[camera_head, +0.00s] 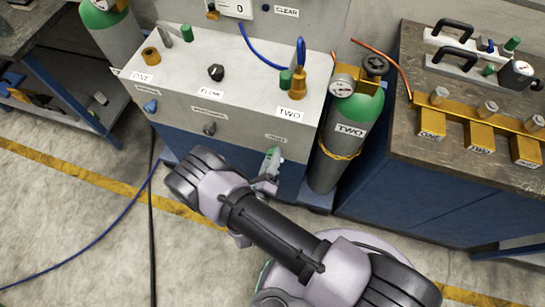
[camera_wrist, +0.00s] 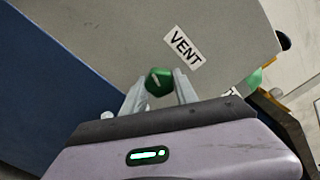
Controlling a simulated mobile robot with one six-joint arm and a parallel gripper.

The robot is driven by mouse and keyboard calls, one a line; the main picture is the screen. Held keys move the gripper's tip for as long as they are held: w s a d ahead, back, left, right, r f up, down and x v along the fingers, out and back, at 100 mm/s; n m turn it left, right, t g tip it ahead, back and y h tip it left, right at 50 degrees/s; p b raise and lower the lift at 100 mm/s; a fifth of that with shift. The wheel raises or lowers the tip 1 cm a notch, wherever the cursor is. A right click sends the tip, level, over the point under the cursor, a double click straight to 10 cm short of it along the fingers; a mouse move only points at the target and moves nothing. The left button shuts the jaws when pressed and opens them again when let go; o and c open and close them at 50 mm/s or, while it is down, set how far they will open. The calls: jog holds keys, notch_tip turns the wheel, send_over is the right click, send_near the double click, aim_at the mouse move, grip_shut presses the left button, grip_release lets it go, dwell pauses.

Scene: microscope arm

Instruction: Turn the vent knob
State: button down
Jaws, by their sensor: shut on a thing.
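The vent knob (camera_wrist: 158,81) is small and dark green with a pale line on its face. It sits on the grey panel beside the black-on-white VENT label (camera_wrist: 184,47). My gripper (camera_wrist: 159,78) has one pale finger on each side of the knob and is shut on it. In the head view my gripper (camera_head: 271,164) reaches the right end of the bench's front panel, just under a small label (camera_head: 276,138) too small to read there. The knob is mostly hidden in the head view by my gripper.
The grey bench top (camera_head: 180,80) carries fittings labelled ONE, FLOW and TWO. A green-topped cylinder TWO (camera_head: 345,135) with a gauge stands close to the right of my gripper. A dark-topped cabinet (camera_head: 400,150) is further right. A blue hose (camera_head: 80,250) crosses the floor at left.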

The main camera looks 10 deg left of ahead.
jog(key=shift+n+b, duration=0.3)
jog(key=shift+n, duration=1.3)
jog(key=c, duration=0.9)
grip_release()
jog(key=shift+c, duration=0.2)
jog(key=shift+s, duration=0.15)
jog(key=s+a+p, duration=0.1)
jog(key=s+p, duration=0.2)
jog(key=s, duration=1.4)
jog(key=shift+a, duration=0.15)
